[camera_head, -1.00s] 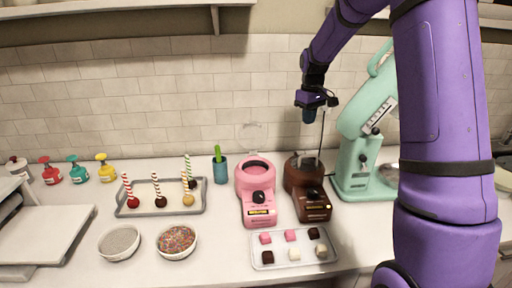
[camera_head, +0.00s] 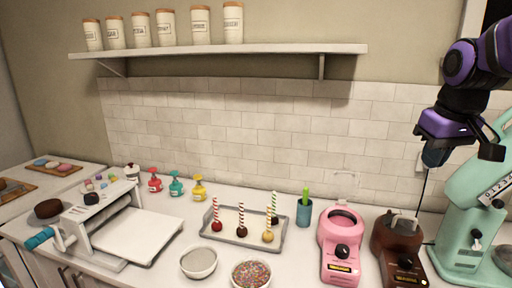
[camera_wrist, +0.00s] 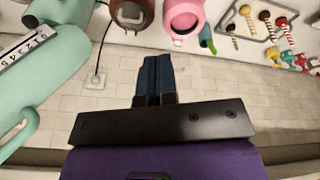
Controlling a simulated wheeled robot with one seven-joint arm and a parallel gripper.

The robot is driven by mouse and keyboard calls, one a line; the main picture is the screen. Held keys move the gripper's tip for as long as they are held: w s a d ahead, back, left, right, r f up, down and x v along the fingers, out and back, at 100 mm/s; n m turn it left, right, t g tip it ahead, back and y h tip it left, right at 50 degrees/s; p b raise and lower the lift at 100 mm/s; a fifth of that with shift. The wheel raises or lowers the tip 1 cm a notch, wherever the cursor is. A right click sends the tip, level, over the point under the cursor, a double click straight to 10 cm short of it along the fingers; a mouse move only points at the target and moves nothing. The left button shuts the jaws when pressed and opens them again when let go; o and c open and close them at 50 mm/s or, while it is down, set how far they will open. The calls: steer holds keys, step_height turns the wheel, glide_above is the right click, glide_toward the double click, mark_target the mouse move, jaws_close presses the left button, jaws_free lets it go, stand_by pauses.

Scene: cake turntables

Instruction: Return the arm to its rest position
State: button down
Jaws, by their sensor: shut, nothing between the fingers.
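My gripper (camera_head: 434,157) is at the right of the head view, raised above the counter in front of the tiled wall, beside the mint stand mixer. In the wrist view its two dark blue fingers (camera_wrist: 153,75) are together with nothing between them. It touches no object. My purple arm comes in from the right edge of the head view.
Below my gripper stand a brown melting pot (camera_head: 398,250) and a pink one (camera_head: 341,245). The mint mixer (camera_head: 465,235) stands at the right. A tray (camera_head: 222,236) of cake pops, sprinkle bowl (camera_head: 251,274) and sheeter (camera_head: 130,235) stand left. A shelf (camera_head: 220,50) hangs above.

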steer(key=s+a+m+t, duration=0.1)
steer(key=s+a, duration=0.3)
steer(key=s, duration=1.1)
steer(key=shift+s+f+t, duration=0.3)
steer(key=shift+f+t, duration=0.15)
steer(key=shift+t, duration=0.15)
